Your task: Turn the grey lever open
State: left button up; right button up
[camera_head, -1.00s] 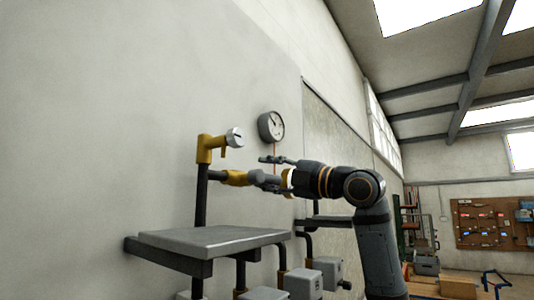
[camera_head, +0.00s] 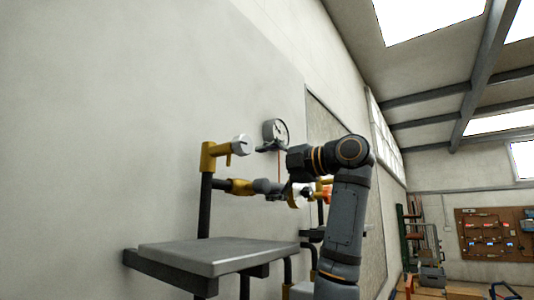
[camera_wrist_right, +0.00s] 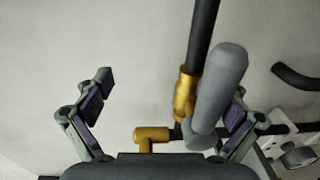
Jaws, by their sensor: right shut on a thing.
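The grey lever (camera_wrist_right: 222,88) is a thick rounded bar beside a brass fitting (camera_wrist_right: 185,95) on a dark pipe in the right wrist view. My right gripper (camera_wrist_right: 168,98) has one finger on each side of it. The lever lies against the right-hand finger, and the left-hand finger stands well off it. In the head view my right gripper (camera_head: 277,170) is at the grey valve part (camera_head: 266,186) beyond a yellow fitting (camera_head: 240,187); the lever's exact angle is hard to tell there. My left gripper is not in view.
A round gauge (camera_head: 275,132) is on the wall just above my right gripper. A yellow elbow (camera_head: 208,157) with a pale round cap (camera_head: 241,145) stands to the left. A grey shelf (camera_head: 205,250) lies below. Further pipework is behind my arm.

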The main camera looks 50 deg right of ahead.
jog(key=shift+s+b, duration=0.45)
jog(key=shift+s, duration=0.75)
jog(key=c, duration=0.5)
jog(key=shift+s+d+f, duration=0.15)
jog(key=shift+s+f, duration=0.1)
jog(key=shift+s, duration=0.55)
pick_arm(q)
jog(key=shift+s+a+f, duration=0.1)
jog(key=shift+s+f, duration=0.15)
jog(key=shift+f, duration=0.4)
pick_arm(e)
jog(key=shift+s+f, duration=0.2)
jog(key=shift+s, duration=2.25)
jog(key=shift+s+f, duration=0.2)
jog(key=shift+s, duration=2.2)
